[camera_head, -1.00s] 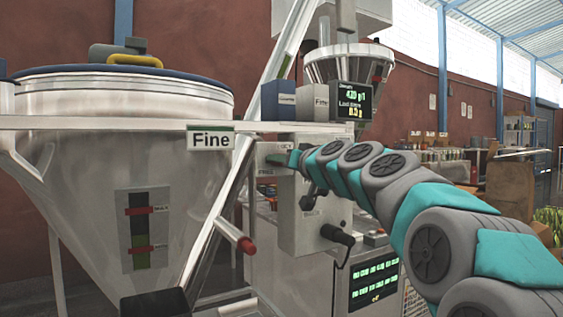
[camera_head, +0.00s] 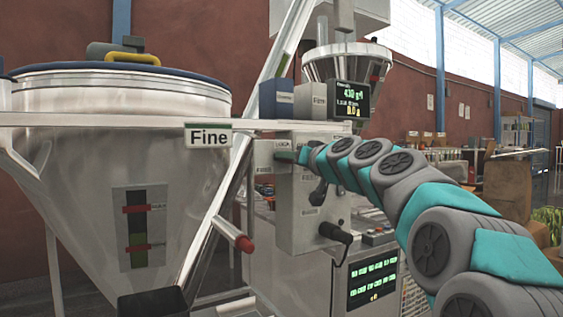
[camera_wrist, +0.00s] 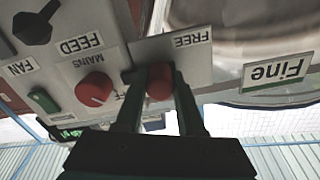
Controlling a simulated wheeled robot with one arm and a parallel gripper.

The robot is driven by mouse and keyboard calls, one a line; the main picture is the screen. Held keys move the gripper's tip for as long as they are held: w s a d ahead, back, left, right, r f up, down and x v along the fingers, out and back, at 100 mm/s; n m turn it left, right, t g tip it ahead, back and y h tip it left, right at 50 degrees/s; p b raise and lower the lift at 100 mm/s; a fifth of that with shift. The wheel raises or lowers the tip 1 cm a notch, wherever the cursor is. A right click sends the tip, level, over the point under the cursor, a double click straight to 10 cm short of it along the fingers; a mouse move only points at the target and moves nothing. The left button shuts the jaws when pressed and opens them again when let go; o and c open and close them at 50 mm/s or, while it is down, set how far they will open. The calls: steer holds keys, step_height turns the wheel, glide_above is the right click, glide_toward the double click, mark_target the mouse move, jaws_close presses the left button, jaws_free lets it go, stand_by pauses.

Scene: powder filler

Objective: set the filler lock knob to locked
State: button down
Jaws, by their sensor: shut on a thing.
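The red lock knob (camera_wrist: 160,82) sits on a small grey plate whose FREE label (camera_wrist: 192,38) appears upside down in the wrist view. My gripper (camera_wrist: 158,78) has its two dark fingers on either side of this knob, shut on it. The fingers partly hide the knob, so its exact setting cannot be told. In the head view, my gripper (camera_head: 301,156) is at the small label plate (camera_head: 264,160) on the filler, below the white rail. The knob is hidden there behind my gripper.
Near the gripper are the red MAINS knob (camera_wrist: 94,90), black FEED knob (camera_wrist: 34,24) and green FAN switch (camera_wrist: 43,101). A black crank handle (camera_head: 336,233) juts from the control box. The large steel hopper (camera_head: 80,190) and Fine sign (camera_head: 208,137) stand left.

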steer(key=shift+w+d, duration=0.1)
steer(key=shift+d, duration=0.1)
steer(key=c, duration=0.5)
jaws_free()
steer(key=v, duration=0.7)
steer(key=shift+s+d, duration=0.25)
